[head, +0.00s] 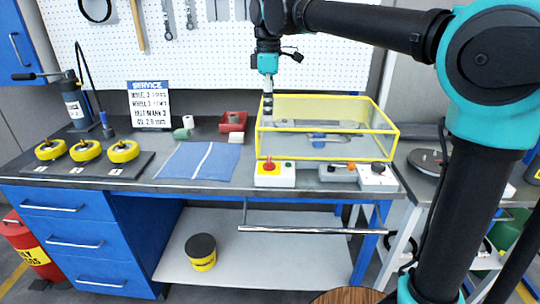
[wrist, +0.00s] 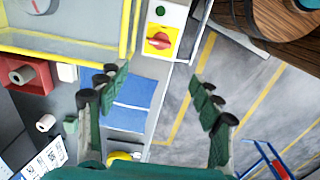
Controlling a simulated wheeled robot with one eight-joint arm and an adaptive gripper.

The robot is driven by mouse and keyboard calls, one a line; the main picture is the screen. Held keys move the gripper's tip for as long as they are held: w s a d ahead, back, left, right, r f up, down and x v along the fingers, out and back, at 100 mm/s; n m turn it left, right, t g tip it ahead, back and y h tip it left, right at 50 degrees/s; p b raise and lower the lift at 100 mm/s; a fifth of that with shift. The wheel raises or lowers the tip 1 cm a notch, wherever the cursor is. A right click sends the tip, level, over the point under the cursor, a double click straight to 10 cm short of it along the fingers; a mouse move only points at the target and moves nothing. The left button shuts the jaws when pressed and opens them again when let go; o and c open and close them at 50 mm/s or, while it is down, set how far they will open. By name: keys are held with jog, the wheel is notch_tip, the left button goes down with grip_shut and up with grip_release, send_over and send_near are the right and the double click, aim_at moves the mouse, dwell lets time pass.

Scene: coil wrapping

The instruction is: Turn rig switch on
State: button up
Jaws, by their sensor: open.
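The rig switch (head: 274,174) is a white box with a red knob on a yellow plate, at the bench's front edge before the yellow-framed clear case (head: 330,156). In the wrist view the red knob (wrist: 158,40) shows clearly, with a dark green button or lamp (wrist: 160,11) beside it. My gripper (head: 267,118) points down near the case's left end, above and apart from the switch. In the wrist view my gripper (wrist: 160,92) has its fingers wide apart with nothing between them, and the knob lies beyond them.
Two more control boxes (head: 340,173) (head: 377,177) stand right of the switch. A blue cloth (head: 197,162), red bin (head: 233,122), service sign (head: 149,104) and several yellow-topped discs (head: 85,150) are on the bench. A front rail (head: 300,229) runs below its edge.

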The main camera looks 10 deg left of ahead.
aim_at(269, 158)
notch_tip(269, 158, down, 17)
jog(key=shift+r, duration=0.1)
dwell(0.3)
jog(key=c, duration=1.2)
jog(key=shift+o, duration=0.2)
